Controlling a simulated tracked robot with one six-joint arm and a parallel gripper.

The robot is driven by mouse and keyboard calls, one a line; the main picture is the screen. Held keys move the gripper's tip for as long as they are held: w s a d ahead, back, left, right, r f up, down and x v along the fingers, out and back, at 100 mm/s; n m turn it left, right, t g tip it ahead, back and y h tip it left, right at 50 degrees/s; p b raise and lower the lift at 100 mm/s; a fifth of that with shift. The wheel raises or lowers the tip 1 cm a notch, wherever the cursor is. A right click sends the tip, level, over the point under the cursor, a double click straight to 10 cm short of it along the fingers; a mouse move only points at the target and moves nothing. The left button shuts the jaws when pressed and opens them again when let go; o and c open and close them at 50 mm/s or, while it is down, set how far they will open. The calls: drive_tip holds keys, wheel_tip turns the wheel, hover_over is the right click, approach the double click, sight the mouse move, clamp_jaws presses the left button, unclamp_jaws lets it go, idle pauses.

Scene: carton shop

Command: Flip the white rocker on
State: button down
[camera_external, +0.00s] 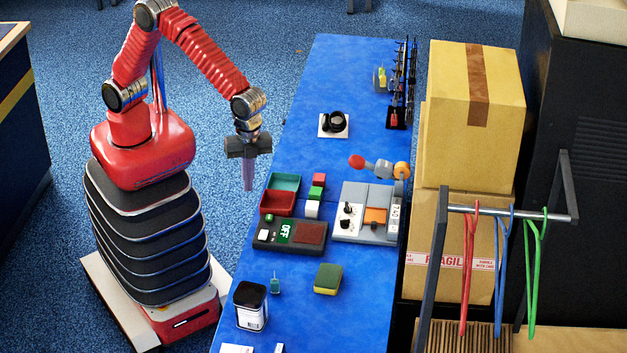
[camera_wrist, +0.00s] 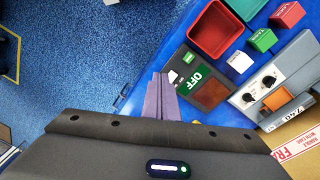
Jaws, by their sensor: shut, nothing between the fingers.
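A dark switch box (camera_external: 262,246) lies on the blue table, with a small white rocker (camera_external: 263,235) at its left end. The rocker also shows in the wrist view (camera_wrist: 173,77), just right of my fingertips. Beside it are a green sign (camera_external: 285,231) reading OFF, a brown-red plate (camera_external: 310,232) and a small green piece (camera_external: 268,218). Which way the rocker tilts is too small to tell. My gripper (camera_external: 248,188) points down with its purple fingers shut and empty. It hangs above and behind the box, near the table's left edge, apart from the rocker.
Red and teal trays (camera_external: 278,201) and several coloured cubes (camera_external: 316,188) stand just behind the box. A sponge (camera_external: 328,279) and black-topped jar (camera_external: 250,306) are in front.

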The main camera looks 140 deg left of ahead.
sight(263, 236)
drive_tip(key=shift+w+a+r+m+t, duration=0.15)
drive_tip(key=shift+w+a+r+m, duration=0.1)
drive_tip(key=shift+w+m, duration=0.65)
drive_tip(key=shift+w+a+r+m+t, duration=0.1)
drive_tip(key=shift+w+a+r+m, duration=0.15)
drive_tip(key=shift+w+m, duration=0.7)
drive_tip(key=shift+w+a+r+m+t, duration=0.2)
drive_tip(key=shift+w+r+m, duration=0.1)
drive_tip(key=shift+w+m, duration=0.6)
drive_tip(key=shift+f, duration=0.15)
drive_tip(key=f, duration=0.4)
drive_tip(key=w+d+f, duration=0.1)
drive_tip(key=f, duration=0.8)
drive_tip(key=shift+w+d+f, duration=0.2)
drive_tip(key=shift+f, duration=0.15)
